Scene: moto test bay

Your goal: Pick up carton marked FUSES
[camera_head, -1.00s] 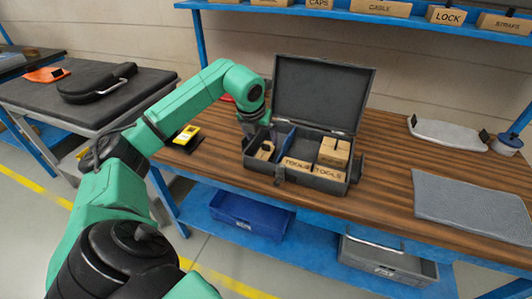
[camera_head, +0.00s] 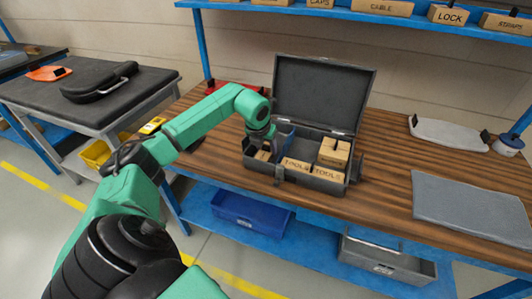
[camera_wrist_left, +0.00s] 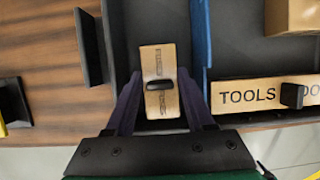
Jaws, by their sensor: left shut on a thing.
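A small tan carton (camera_wrist_left: 157,101) stands in the left compartment of the open grey case. In the head view the carton (camera_head: 263,155) is partly hidden under my left gripper (camera_head: 262,140). In the wrist view the fingers of my left gripper (camera_wrist_left: 158,78) are on both sides of the carton, shut on it, down inside the compartment. My right gripper is not in view.
The case (camera_head: 311,181) has its lid raised at the back. A blue divider (camera_wrist_left: 201,40) stands right of the carton. A grey mat (camera_head: 470,205) lies farther right.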

